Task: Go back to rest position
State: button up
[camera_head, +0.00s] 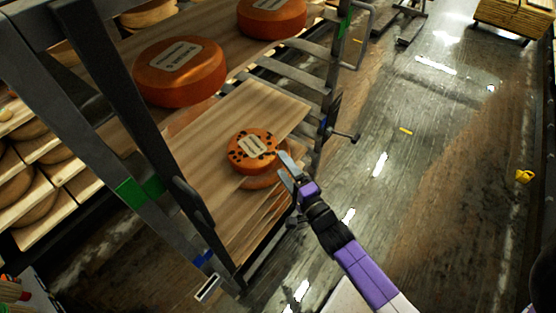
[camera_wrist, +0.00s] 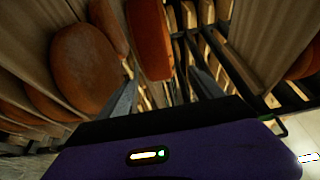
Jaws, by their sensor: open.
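My gripper (camera_head: 284,166) is at the front edge of a wooden shelf board (camera_head: 275,108), at the end of my purple and black arm. Close to its fingers is an orange cheese wheel with dark spots and a pale label (camera_head: 240,158). This wheel lies on top of another orange wheel (camera_head: 268,181), which is mostly hidden. I cannot tell whether a finger touches the spotted wheel. In the wrist view, the two grey fingers of my gripper (camera_wrist: 163,90) are spread apart, with no cheese clearly held between them.
Two larger orange wheels, one left (camera_head: 180,72) and one at the top (camera_head: 272,17), lie on a higher shelf. Dark metal rack posts (camera_head: 140,130) stand left of my arm. A rack with pale wheels (camera_head: 35,170) is at far left. The wet floor (camera_head: 400,170) at right is mostly clear.

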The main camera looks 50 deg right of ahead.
jog(key=shift+v, duration=1.05)
